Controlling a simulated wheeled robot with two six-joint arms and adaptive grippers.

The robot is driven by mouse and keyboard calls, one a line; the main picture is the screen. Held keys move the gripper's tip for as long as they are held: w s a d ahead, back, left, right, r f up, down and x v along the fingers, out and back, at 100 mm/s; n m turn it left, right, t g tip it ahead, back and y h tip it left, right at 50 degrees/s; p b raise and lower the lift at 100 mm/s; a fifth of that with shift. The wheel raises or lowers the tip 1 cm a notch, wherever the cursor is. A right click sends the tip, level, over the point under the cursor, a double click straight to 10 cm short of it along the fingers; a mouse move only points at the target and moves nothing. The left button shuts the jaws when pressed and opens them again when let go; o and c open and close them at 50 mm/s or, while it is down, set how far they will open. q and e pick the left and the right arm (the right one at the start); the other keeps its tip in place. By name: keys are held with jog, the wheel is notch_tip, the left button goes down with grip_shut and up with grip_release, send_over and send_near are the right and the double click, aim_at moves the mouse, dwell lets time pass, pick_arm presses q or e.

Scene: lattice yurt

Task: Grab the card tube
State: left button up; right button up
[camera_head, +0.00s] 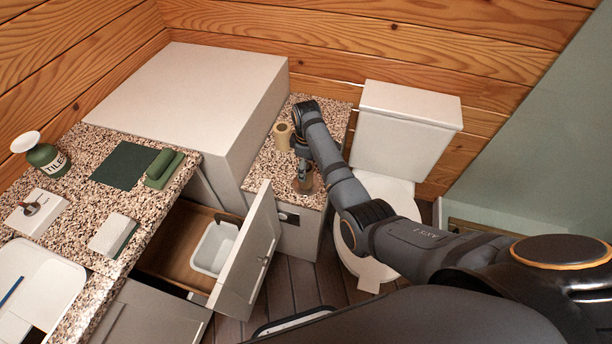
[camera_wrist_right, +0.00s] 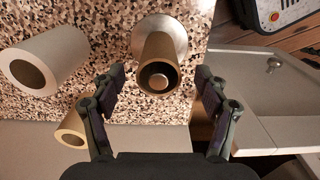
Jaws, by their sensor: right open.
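My right gripper (camera_head: 303,174) is above the small speckled counter, over a brown cylindrical object (camera_head: 304,188). In the right wrist view its fingers (camera_wrist_right: 160,88) are open, either side of a brass-brown cylinder (camera_wrist_right: 157,62) on a round pale base; nothing is gripped. A small tan open tube (camera_wrist_right: 72,127), which looks like card, lies outside the left finger and is partly hidden by it. A larger pale hollow tube (camera_wrist_right: 42,62) is at the upper left. In the head view a tan roll (camera_head: 282,136) stands behind the gripper. My left gripper is out of view.
A white toilet (camera_head: 410,115) stands right of the counter. A tall white box (camera_head: 190,85) borders the counter's left. A longer speckled counter (camera_head: 75,215) is further left.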

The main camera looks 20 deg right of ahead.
notch_tip(320, 180, down, 4)
jog(key=shift+w+r, duration=0.15)
jog(key=shift+c, duration=0.7)
jog(key=c, duration=0.7)
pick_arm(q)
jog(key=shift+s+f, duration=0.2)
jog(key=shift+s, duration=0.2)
pick_arm(e)
jog(key=shift+r, duration=0.1)
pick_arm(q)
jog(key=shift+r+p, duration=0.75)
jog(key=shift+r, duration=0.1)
pick_arm(e)
notch_tip(320, 180, up, 18)
